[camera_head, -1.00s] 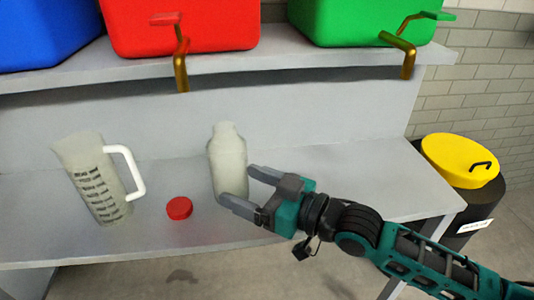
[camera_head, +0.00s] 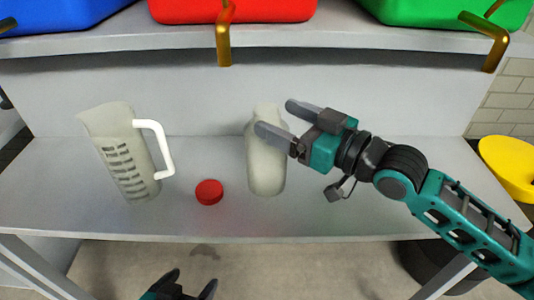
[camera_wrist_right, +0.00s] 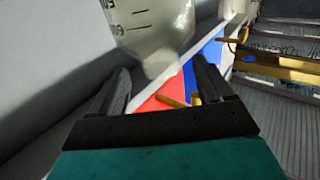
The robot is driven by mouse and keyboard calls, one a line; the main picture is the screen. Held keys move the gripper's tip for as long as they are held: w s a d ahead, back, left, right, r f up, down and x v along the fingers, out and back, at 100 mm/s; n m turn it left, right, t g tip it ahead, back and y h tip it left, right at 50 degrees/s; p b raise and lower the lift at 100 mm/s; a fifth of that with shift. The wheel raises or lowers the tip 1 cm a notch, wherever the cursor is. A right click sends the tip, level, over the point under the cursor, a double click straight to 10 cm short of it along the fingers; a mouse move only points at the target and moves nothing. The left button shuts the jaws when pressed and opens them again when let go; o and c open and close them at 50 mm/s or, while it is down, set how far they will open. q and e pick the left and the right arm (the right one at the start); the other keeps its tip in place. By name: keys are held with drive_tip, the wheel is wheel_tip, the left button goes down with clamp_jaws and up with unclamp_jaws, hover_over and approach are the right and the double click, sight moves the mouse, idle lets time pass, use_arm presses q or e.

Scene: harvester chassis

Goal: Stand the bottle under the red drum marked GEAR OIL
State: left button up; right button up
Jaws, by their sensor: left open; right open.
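The pale translucent bottle (camera_head: 266,165) stands upright on the lower shelf, without a cap. My right gripper (camera_head: 276,117) is open at its upper part, one finger across its near side and the other towards its far side. Whether they touch it is unclear. In the right wrist view, the bottle (camera_wrist_right: 165,40) appears upside down between the fingers (camera_wrist_right: 165,88). The red drum (camera_head: 270,10) is on the upper shelf, cut off by the frame, its brass tap (camera_head: 223,45) hanging over the edge. No marking shows. My left gripper (camera_head: 190,283) is open and empty at the bottom edge.
A measuring jug (camera_head: 118,165) with a white handle and a red cap (camera_head: 209,192) stand left of the bottle. The blue drum (camera_head: 60,12) and green drum (camera_head: 440,12) flank the red one.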

sight(256, 107)
drive_tip(key=shift+x, duration=2.9)
drive_tip(key=shift+s+r, duration=0.1)
drive_tip(key=shift+c, duration=0.2)
clamp_jaws()
